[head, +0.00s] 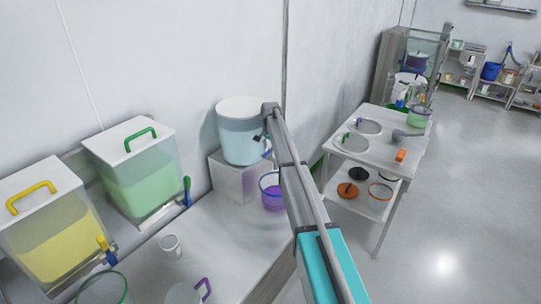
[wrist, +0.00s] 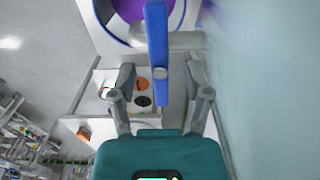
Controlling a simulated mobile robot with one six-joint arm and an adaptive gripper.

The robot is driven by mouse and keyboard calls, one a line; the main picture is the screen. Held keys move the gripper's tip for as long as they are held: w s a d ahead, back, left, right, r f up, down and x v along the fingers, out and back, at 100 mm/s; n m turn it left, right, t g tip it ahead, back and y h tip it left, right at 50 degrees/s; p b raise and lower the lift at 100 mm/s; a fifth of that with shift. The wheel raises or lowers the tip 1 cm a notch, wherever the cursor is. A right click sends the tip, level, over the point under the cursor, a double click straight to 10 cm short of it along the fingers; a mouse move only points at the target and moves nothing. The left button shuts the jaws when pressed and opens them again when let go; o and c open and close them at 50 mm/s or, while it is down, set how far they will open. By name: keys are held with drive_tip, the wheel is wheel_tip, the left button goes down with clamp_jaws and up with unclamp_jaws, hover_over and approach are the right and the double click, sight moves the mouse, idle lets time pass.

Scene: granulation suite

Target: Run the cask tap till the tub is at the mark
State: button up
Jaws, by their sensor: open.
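The pale blue cask (head: 243,137) with a white lid stands on a white block (head: 235,181) against the wall. Its tap is largely hidden by my arm in the head view. In the wrist view the blue tap lever (wrist: 157,50) extends between the open fingers of my gripper (wrist: 161,72); I cannot tell whether either finger touches it. The tub (head: 272,194), clear with a blue rim, stands below the tap and holds purple liquid. Its purple contents also show in the wrist view (wrist: 130,9). I cannot make out the mark.
Containers of yellow liquid (head: 48,240) and green liquid (head: 141,185), each with a tap, stand at the left. A small cup (head: 171,246) is on the bench. A white trolley (head: 377,155) stands at the right, with open floor beyond.

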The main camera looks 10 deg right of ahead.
drive_tip(key=shift+f+b, duration=0.55)
drive_tip(key=shift+f, duration=0.3)
clamp_jaws()
